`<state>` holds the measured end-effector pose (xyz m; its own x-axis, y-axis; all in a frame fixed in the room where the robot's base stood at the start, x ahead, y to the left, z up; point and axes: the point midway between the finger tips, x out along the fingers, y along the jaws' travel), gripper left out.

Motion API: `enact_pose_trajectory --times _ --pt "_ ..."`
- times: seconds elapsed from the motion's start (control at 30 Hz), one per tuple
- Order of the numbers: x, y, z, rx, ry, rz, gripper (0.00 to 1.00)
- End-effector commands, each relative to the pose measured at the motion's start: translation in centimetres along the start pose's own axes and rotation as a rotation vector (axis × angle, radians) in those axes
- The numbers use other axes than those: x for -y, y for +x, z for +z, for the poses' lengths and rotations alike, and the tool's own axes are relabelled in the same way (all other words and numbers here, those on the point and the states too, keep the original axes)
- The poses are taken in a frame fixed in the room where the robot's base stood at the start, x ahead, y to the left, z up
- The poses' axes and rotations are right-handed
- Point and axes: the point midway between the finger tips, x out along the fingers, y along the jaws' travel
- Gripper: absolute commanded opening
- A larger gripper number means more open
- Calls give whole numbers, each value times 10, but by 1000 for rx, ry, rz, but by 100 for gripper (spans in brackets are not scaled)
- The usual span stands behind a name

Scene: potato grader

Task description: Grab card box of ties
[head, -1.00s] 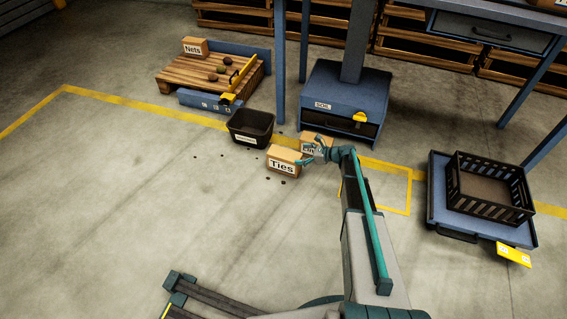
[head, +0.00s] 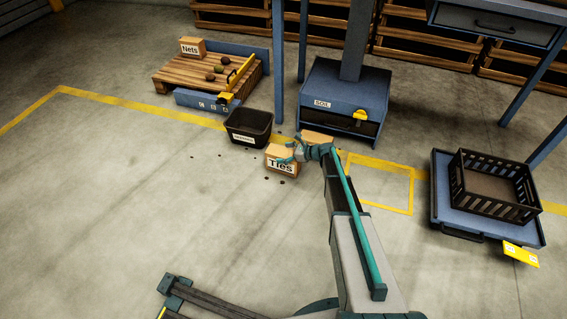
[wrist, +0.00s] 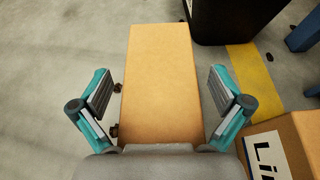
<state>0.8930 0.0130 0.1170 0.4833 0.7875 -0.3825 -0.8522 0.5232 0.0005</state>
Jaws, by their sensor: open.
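The card box of ties (head: 282,167) is a tan box labelled "Ties" on the concrete floor in the head view. In the wrist view the plain tan top of the box (wrist: 160,75) lies between the fingers. My gripper (head: 287,157) is at the box in the head view and covers part of it. In the wrist view my gripper (wrist: 160,95) is open, with one teal-and-grey finger on each side of the box and a gap on both sides. I cannot tell how far the fingertips are above the floor.
A second tan box (wrist: 288,145), lettered "Li...", stands close on the right. A black bin (head: 249,128) stands behind. A blue SOIL cabinet (head: 345,95), a pallet with a Nets box (head: 193,46) and a black crate (head: 492,188) stand farther off. Front floor is clear.

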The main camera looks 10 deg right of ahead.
Motion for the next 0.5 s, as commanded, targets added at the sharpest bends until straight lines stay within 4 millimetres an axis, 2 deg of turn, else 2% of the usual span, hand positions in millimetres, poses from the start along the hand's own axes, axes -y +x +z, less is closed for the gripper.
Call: enact_pose_trajectory --times 0.07,0.5 --pt "0 0 0 0 0 0 98" --pt "0 -1 0 0 0 0 25"
